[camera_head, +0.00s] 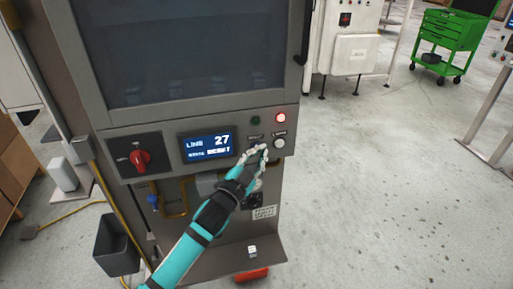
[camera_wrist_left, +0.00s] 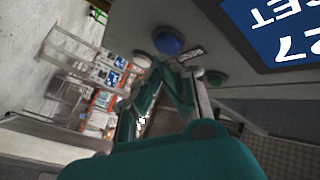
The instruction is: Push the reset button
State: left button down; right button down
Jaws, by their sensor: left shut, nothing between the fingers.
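The grey machine's control panel (camera_head: 165,133) shows in the head view, with a blue display (camera_head: 208,145) reading "LINE 27" and a second line ending in what looks like "RESET". A pale round button (camera_head: 279,143) sits right of my left gripper (camera_head: 259,149), under a small label too small to read. My left gripper is shut and empty, its fingertips at the panel under another label; they hide what is behind them.
A red rotary switch (camera_head: 140,160) is left of the display. A green button (camera_head: 255,120) and a lit red lamp (camera_head: 280,118) are above. A dark bin (camera_head: 116,248) hangs low left.

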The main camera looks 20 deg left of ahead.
pick_arm(q)
jog(key=shift+w+a, duration=0.3)
jog(key=shift+w, duration=0.15)
dwell(0.8)
jog(key=shift+s, duration=0.1)
jog(key=shift+s+d, duration=0.5)
jog(key=shift+s, duration=0.15)
jog(key=s+d, duration=0.1)
jog(key=s, duration=0.1)
jog(key=s+d+p, duration=0.1)
jog(key=s, duration=0.1)
jog(key=shift+d+p, duration=0.3)
jog(key=shift+d, duration=0.1)
jog(key=shift+f, duration=0.1)
dwell(0.7)
